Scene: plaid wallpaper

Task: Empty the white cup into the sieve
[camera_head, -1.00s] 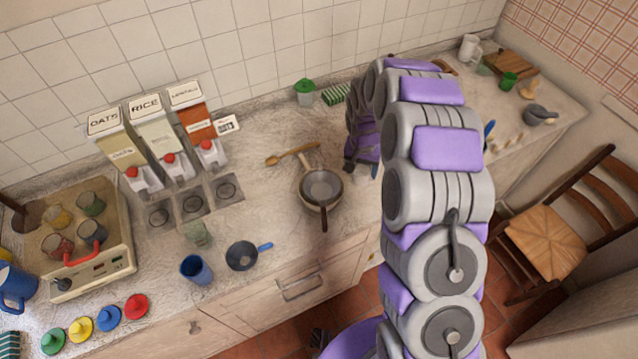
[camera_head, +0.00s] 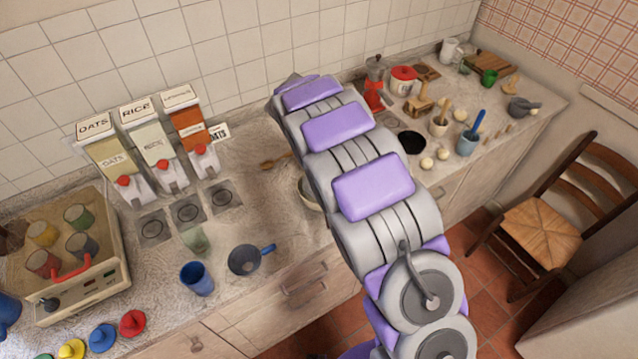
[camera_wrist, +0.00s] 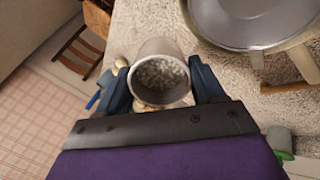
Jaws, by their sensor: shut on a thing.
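The white cup (camera_wrist: 161,72) looks pale grey in the wrist view and holds many small whitish pieces. My gripper (camera_wrist: 162,86) is shut around it, one dark finger on each side, with the cup's mouth towards the camera. I cannot tell how far the cup is tilted. The sieve (camera_wrist: 262,22), a wide round metal rim, lies at the upper right of the wrist view, apart from the cup in the picture. In the head view my arm hides the cup, my gripper and most of the sieve; only a pale bowl edge (camera_head: 309,194) shows beside the arm.
A wooden spoon (camera_head: 275,162) lies behind the bowl. A blue cup (camera_head: 197,278), a glass (camera_head: 196,240) and a small dark pan (camera_head: 243,260) stand left of it. Dispensers (camera_head: 160,150) stand at the wall. A red moka pot (camera_head: 375,88) and several utensils are right of my arm.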

